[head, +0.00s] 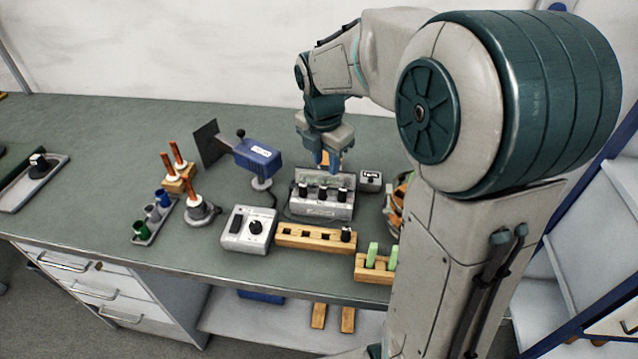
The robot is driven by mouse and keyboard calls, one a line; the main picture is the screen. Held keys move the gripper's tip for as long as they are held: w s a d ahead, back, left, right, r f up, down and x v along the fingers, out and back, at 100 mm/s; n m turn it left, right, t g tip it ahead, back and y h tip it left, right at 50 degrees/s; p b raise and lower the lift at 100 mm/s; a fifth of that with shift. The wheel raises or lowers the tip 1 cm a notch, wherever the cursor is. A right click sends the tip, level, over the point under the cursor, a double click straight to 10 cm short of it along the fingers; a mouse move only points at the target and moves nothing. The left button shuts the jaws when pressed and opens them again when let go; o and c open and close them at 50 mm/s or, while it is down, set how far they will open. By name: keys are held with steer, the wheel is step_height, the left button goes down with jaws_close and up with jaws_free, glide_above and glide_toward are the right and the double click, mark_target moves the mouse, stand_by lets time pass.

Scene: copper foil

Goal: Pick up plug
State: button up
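Several dark-topped plugs with pale bases stand in a row in a grey box (321,210) at the middle of the bench. They look like plugs, but their details are small. A similar plug (347,234) stands at the right end of a wooden rack (290,236) in front of the box. Another dark-topped piece (38,160) sits on a grey tray at the far left. My gripper (328,163) points down just behind the grey box, with its blue fingertips near the box's raised back panel. An orange-brown thing shows by the fingers. I cannot tell whether they hold anything.
A control box with a knob (249,231) stands left of the rack. A blue device (257,154), a soldering stand (200,210) and a bottle tray (155,220) are further left. A small meter (371,180) is right of the box. The left part of the bench (110,170) is mostly clear.

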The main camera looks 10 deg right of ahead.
steer(key=w+n, duration=0.3)
steer(key=n, duration=0.1)
steer(key=p, duration=0.1)
glide_above(322, 188)
steer(key=f, duration=0.8)
steer(key=shift+s+f, duration=0.25)
steer(key=shift+w+f+p, duration=0.2)
steer(key=shift+f+p, duration=0.05)
steer(key=shift+f, duration=1.1)
steer(key=shift+w+f+p, duration=0.15)
steer(key=shift+f+p, duration=0.1)
steer(key=shift+f, duration=1.1)
jaws_close()
